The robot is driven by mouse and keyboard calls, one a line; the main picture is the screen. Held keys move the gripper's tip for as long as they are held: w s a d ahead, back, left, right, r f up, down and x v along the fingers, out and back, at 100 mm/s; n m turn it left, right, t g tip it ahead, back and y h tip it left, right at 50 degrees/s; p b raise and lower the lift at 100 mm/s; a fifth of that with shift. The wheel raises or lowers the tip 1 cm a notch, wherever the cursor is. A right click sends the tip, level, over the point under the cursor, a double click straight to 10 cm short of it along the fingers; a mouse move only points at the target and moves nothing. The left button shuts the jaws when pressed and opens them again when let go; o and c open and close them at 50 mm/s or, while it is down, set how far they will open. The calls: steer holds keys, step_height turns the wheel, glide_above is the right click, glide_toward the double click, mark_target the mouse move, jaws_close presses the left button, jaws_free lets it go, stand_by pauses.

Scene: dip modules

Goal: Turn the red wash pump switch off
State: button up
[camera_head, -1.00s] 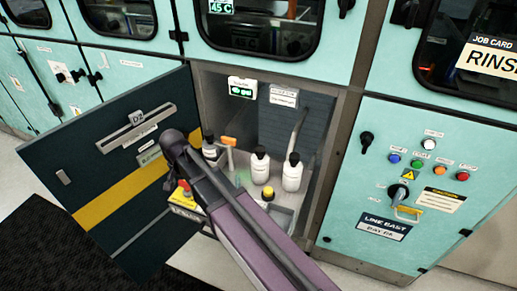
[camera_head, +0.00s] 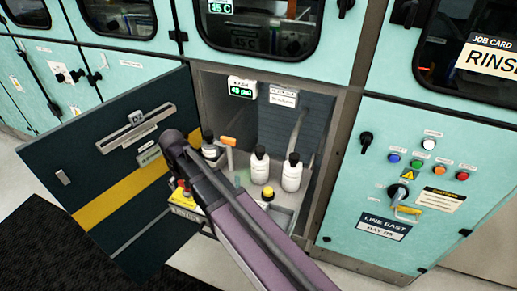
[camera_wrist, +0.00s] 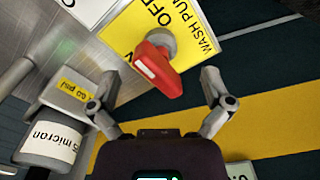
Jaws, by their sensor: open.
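The red wash pump switch (camera_wrist: 162,75) is a rotary handle with a white mark, on a yellow plate (camera_wrist: 120,38) lettered OFF and WASH PU. In the wrist view my gripper (camera_wrist: 160,87) is open, with one finger on each side of the handle. A gap shows on both sides, so it is not gripped. In the head view the switch (camera_head: 181,184) is small, on a yellow box, and my arm hides most of my gripper.
The open dark cabinet door (camera_head: 70,165) stands at left. White bottles (camera_head: 260,168) stand in the cabinet right of my arm. A small display (camera_head: 241,88) reads about 49 psi. In the wrist view a white 25 micron container (camera_wrist: 50,135) is close to the left finger.

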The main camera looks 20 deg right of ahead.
steer(key=n, duration=0.6)
steer(key=shift+r+n, duration=0.2)
steer(key=shift+n, duration=0.3)
step_height(320, 180, up, 14)
steer(key=p, duration=1.4)
steer(key=s+d+r+m+p, duration=0.1)
steer(key=s+d+m, duration=0.1)
steer(key=d, duration=0.6)
steer(key=s+d+m+p, duration=0.1)
steer(key=s+d+m, duration=0.2)
steer(key=d, duration=0.5)
steer(key=s+d+r+m+p, duration=0.1)
steer(key=s+d+m, duration=0.1)
steer(key=d+m, duration=0.3)
steer(key=shift+s+d+r, duration=0.3)
steer(key=shift+s+d, duration=0.05)
steer(key=shift+d, duration=1.05)
steer(key=shift+s+d+m, duration=0.4)
steer(key=shift+s+d, duration=0.05)
steer(key=shift+d, duration=0.25)
